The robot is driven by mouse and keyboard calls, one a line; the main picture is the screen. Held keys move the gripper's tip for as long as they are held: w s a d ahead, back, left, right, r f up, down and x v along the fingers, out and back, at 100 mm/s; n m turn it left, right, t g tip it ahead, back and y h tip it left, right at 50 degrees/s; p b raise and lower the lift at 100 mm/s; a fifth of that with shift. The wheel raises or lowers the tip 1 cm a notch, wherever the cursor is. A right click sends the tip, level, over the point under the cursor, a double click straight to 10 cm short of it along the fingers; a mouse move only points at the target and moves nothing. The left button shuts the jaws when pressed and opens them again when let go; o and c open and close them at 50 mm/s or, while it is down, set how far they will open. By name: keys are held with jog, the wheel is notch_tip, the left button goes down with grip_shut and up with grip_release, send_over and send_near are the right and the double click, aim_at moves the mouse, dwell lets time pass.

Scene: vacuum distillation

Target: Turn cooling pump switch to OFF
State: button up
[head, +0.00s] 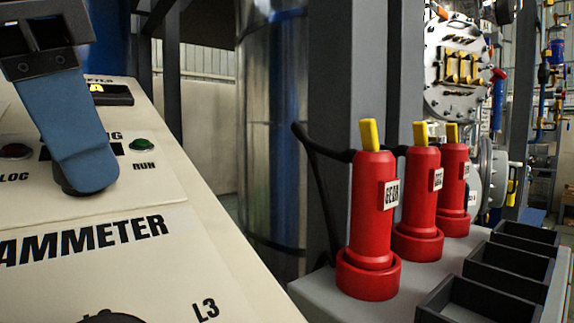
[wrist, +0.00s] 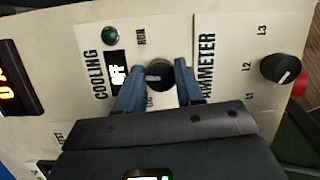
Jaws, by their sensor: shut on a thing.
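The cooling pump switch (wrist: 159,73) is a round black knob on the cream panel, beside the word COOLING and a RUN mark. My gripper (wrist: 160,70) has a blue finger on each side of the knob and is shut on it. A small lit display (wrist: 117,72) beside the knob appears to read OFF. In the head view my gripper (head: 85,185) reaches down to the panel from the upper left. Its blue finger hides most of the knob and part of the COOLING label.
A green lamp (head: 143,145) and a red lamp (head: 15,151) sit on the panel near the knob. An ammeter knob (wrist: 280,68) marked L1, L2, L3 is beside it. Red cylinders (head: 373,215) with yellow tops stand on a grey bench to the right, near black trays (head: 480,300).

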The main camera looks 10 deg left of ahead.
jog(key=shift+f+n+b, duration=0.1)
jog(key=shift+n+b, duration=0.3)
jog(key=shift+n, duration=0.1)
jog(key=o, duration=1)
jog(key=shift+o, duration=0.2)
jog(key=v, duration=0.8)
